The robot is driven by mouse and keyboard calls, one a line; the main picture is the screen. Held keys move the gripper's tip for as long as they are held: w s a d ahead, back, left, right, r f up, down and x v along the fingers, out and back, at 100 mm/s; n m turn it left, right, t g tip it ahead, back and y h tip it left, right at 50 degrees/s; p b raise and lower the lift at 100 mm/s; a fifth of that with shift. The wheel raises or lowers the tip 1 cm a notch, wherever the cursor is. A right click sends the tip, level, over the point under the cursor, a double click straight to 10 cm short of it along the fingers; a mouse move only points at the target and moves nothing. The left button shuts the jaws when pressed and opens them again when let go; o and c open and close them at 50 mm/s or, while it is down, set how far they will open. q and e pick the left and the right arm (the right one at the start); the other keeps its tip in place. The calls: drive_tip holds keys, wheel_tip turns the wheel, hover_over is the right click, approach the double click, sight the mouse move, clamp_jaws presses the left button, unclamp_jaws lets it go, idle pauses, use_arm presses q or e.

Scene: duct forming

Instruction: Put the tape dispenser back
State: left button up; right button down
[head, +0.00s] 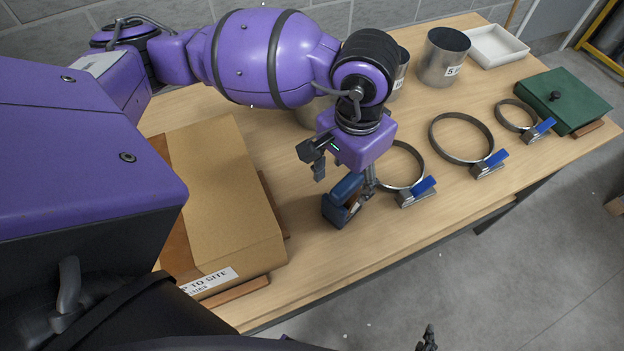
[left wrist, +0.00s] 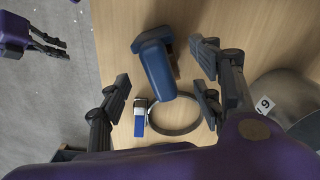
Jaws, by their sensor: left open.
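The dark blue tape dispenser (head: 343,203) stands on the wooden table, right of the cardboard box. My left gripper (head: 343,172) is directly above and beside it, pointing down, with its fingers spread. In the left wrist view the tape dispenser (left wrist: 157,68) shows between the two open fingers of the left gripper (left wrist: 165,88), with no visible grip on it. Part of my right gripper (head: 428,340) shows at the bottom edge of the head view, away from the table. The right gripper (left wrist: 50,43) also shows at the upper left of the left wrist view; its jaw gap is unclear.
A ring clamp (head: 412,184) lies close behind the dispenser, with more ring clamps (head: 462,138) to its right. Metal cylinders (head: 443,62), a white tray (head: 496,46) and a green box (head: 562,100) stand farther off. A cardboard box (head: 225,190) fills the left side.

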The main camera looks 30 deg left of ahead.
use_arm(q)
drive_tip(key=shift+r, duration=2.2)
drive_tip(key=shift+s+f, duration=0.1)
